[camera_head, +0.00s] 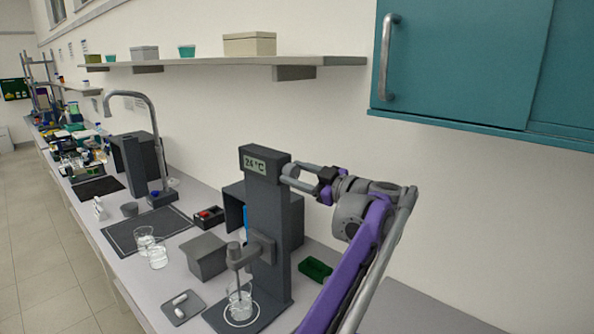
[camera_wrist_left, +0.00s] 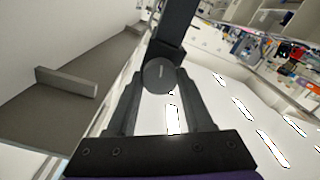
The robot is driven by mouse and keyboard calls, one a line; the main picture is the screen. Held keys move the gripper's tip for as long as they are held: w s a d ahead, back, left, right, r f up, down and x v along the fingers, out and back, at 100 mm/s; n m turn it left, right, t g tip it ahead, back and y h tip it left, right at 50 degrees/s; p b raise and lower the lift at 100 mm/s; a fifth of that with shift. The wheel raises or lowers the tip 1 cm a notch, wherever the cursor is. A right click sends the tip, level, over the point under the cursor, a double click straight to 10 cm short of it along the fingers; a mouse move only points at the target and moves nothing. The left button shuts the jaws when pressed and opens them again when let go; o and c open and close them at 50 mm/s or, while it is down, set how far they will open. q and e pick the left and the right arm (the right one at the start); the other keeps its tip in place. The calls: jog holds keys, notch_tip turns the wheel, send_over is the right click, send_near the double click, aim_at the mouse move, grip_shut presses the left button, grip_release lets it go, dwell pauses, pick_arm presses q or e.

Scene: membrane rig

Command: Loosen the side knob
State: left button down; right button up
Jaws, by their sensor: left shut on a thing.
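A dark upright stand (camera_head: 266,218) with a display reading 24 °C (camera_head: 263,164) rises from a flat base on the bench. My left gripper (camera_head: 288,175) is at the upper right side of this stand, just below the display level. In the left wrist view, the round dark side knob (camera_wrist_left: 159,75) sits between the fingertips of my left gripper (camera_wrist_left: 160,84), against the dark column (camera_wrist_left: 175,30). The gripper is shut on the knob. In the head view the knob is hard to make out behind the fingers. My right gripper is not in view.
A glass beaker (camera_head: 239,303) stands on the stand's base under a stirring rod. A grey box (camera_head: 206,256), a tray with white pieces (camera_head: 183,308) and two beakers stand to the left. A green tray (camera_head: 316,270) lies to the right. A teal cabinet (camera_head: 460,60) hangs above right.

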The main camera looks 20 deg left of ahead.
pick_arm(q)
jog(key=n+p, duration=0.1)
jog(key=n, duration=0.3)
jog(key=shift+r+n+p, duration=0.15)
jog(key=shift+n+p, duration=0.25)
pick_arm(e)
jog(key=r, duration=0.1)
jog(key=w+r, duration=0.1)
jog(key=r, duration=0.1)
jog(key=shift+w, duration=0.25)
pick_arm(q)
jog(key=n+p, duration=0.1)
jog(key=n, duration=0.2)
jog(key=shift+n, duration=0.3)
jog(key=n, duration=0.2)
jog(key=shift+n+p, duration=0.3)
jog(key=shift+n, duration=0.1)
jog(key=shift+f+n, duration=0.15)
jog(key=shift+n, duration=0.8)
jog(key=shift+f+n, duration=0.1)
jog(key=shift+n, duration=0.85)
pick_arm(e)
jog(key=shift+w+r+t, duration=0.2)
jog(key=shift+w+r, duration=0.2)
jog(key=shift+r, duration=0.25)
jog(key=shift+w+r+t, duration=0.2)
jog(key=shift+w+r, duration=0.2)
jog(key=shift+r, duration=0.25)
